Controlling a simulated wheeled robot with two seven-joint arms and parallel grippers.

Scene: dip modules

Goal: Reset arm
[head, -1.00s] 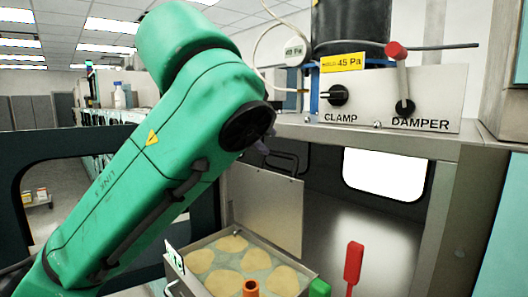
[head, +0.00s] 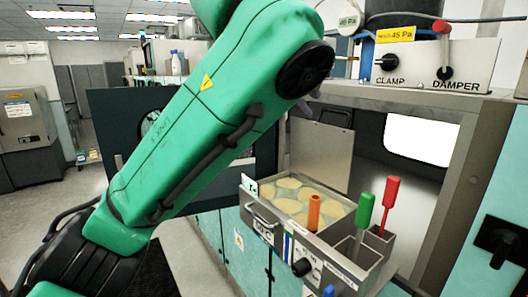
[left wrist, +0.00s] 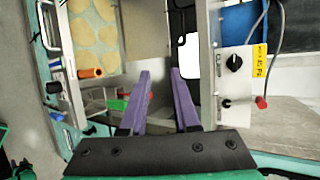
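My left arm, green, crosses the head view from the lower left to the top middle. My right gripper is in neither view.
A metal tray (head: 262,211) with pale discs and an orange handle (head: 314,212) sits at the cabinet. Green (head: 365,208) and red (head: 390,205) handles stand in a bin beside it. The CLAMP and DAMPER panel (head: 420,69) is above. Open floor lies left.

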